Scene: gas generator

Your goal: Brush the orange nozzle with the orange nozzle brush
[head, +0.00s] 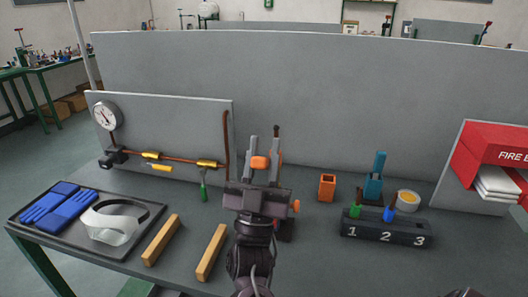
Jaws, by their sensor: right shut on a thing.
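My right gripper (262,150) is in the middle of the head view, above the table, with its fingers pointing away from me. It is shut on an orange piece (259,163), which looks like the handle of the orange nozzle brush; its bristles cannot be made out. Just behind the right finger a dark upright tip (276,131) with some orange below it rises. This may be the orange nozzle, but the gripper hides most of it. An orange knob (296,205) shows beside the gripper. My left gripper is not in view.
A black holder (385,236) marked 1, 2, 3 carries a green brush (355,211) and a blue brush (389,214); place 3 looks empty. Behind are an orange box (327,187), a teal nozzle (374,178) and a tape roll (407,200). Two wooden bars (211,252) lie left.

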